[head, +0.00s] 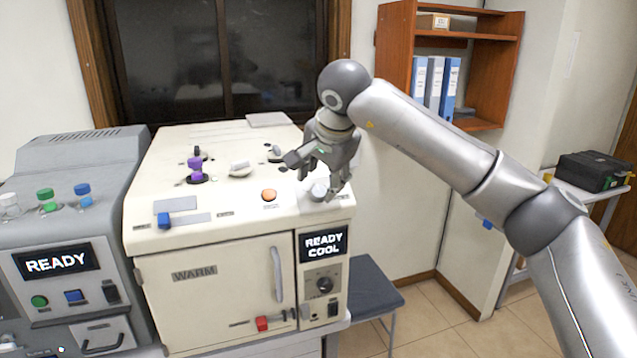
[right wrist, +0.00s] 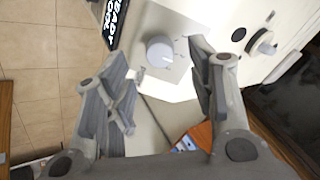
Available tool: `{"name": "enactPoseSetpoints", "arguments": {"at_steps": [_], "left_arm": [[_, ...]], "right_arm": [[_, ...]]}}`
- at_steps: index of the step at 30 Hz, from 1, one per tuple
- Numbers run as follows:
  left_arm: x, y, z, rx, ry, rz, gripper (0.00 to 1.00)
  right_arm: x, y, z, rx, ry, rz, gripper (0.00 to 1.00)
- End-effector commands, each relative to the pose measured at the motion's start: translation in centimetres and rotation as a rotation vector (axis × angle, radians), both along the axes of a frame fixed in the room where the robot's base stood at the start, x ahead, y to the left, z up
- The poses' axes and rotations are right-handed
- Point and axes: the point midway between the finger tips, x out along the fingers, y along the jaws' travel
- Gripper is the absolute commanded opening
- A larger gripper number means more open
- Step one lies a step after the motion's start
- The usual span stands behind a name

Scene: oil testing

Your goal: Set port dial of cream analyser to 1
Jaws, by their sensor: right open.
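The cream analyser (head: 215,240) stands in the middle of the head view. Its screen (head: 323,243) reads "READY COOL". A round grey dial (head: 319,190) sits on its top near the front right corner. The right wrist view shows this dial (right wrist: 160,50) on a light plate with small marks around it; its setting and label are too small to read. My right gripper (head: 312,178) is open just above the dial, with its fingers spread apart and nothing between them. A black knob (head: 325,285) is on the front panel. My left gripper is out of view.
A grey machine (head: 70,225) with a "READY" screen stands close on the left. The analyser's top also bears a purple valve (head: 196,170), an orange button (head: 269,195) and a white knob (head: 240,169). A wooden shelf (head: 395,50) hangs behind my right arm.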

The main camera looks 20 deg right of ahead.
Motion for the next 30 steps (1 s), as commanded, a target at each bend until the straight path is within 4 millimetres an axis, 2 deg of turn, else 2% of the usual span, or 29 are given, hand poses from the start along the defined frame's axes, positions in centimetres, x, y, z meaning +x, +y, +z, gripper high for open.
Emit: {"name": "enactPoseSetpoints", "arguments": {"at_steps": [1, 9, 20, 30], "left_arm": [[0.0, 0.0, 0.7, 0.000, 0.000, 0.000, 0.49], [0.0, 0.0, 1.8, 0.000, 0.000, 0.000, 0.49], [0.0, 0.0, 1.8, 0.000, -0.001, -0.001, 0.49], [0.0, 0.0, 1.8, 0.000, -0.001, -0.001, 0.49]], "right_arm": [[0.5, 0.0, -0.6, 0.001, 0.005, -0.001, 0.51], [2.3, -0.1, -3.3, 0.002, 0.000, 0.000, 0.51], [2.5, -0.1, -3.8, 0.002, -0.001, 0.001, 0.49], [2.5, -0.1, -3.8, 0.002, -0.001, 0.001, 0.06]]}}
